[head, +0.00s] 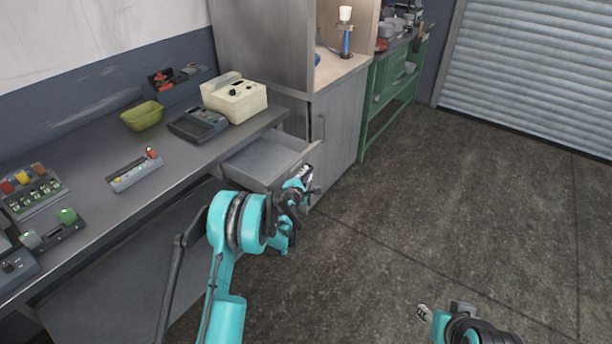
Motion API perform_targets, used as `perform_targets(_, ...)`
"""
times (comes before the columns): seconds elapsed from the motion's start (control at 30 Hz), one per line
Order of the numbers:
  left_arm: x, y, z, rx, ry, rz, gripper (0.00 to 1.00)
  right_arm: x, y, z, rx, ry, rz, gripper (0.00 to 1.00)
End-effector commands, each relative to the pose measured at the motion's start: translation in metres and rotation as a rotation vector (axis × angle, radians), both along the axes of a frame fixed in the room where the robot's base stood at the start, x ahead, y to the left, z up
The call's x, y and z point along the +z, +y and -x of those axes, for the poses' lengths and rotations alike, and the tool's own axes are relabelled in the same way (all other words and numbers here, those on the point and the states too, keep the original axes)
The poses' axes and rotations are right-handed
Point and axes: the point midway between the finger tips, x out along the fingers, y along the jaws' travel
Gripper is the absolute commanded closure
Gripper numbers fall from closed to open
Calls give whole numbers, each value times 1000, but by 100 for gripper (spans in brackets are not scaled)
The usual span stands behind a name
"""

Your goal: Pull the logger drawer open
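The logger drawer (262,160) is a grey drawer under the right end of the workbench. It stands pulled out, and its inside shows empty from above. My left gripper (304,176) is at the drawer's front panel, on its right outer side. The handle is hidden behind the gripper, and I cannot tell whether the fingers are closed on it. My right gripper (424,313) is low at the bottom right, over the floor and away from the drawer. Its fingers are too small to read.
The grey workbench (90,220) carries a green bin (142,115), a dark keypad device (198,124), a cream box (235,98) and switch modules. A grey cabinet (336,125) stands just beyond the drawer. The concrete floor (470,200) on the right is clear.

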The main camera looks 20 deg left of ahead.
Motion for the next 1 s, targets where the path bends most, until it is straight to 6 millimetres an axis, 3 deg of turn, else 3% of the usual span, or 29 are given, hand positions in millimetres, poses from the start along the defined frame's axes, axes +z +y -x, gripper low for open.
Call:
perform_targets(0.27, 1, 0, 5, 0, 0, 0, 81, 0, 0, 0, 0, 0, 0, 60)
perform_targets(0.37, 5, 0, 18, 1, -1, 0, 81, 0, 0, 0, 0, 0, 0, 60)
perform_targets(0.7, 20, 1, 89, 1, 1, 1, 81, 0, 0, 0, 0, 0, 0, 60)
perform_targets(1.0, 26, 1, 117, 0, 0, 0, 81, 0, 0, 0, 0, 0, 0, 60)
